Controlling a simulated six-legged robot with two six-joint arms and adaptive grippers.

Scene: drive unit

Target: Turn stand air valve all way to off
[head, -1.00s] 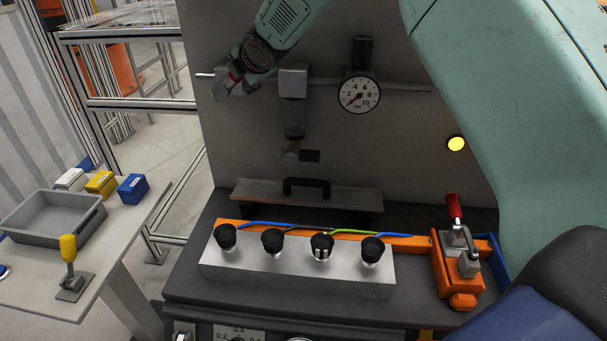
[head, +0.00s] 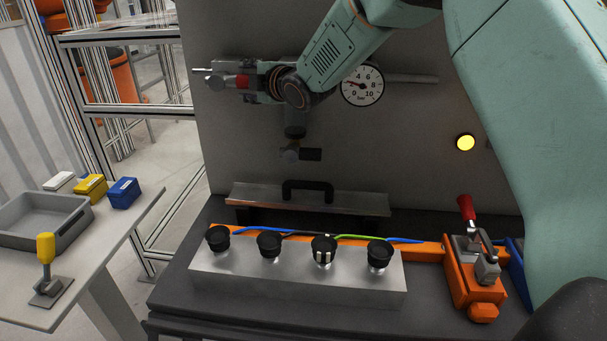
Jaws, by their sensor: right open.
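The stand's air line is a grey pipe (head: 412,78) across the upper panel, with a round pressure gauge (head: 362,86) on it. A red piece (head: 242,81), which looks like the air valve's handle, shows at the pipe's left part. My right gripper (head: 224,82) is open and lies level along the pipe there, around or right beside the red piece; I cannot tell whether it touches. The gripper and its wrist hide most of the valve and the upper part of the regulator (head: 295,130). My left gripper is out of view.
Below stand a metal block with black knobs (head: 300,278), a ledge with a black handle (head: 307,190) and an orange clamp with a red lever (head: 467,240). A yellow lamp (head: 465,142) glows at right. A side table with a grey tray (head: 45,220) is at left.

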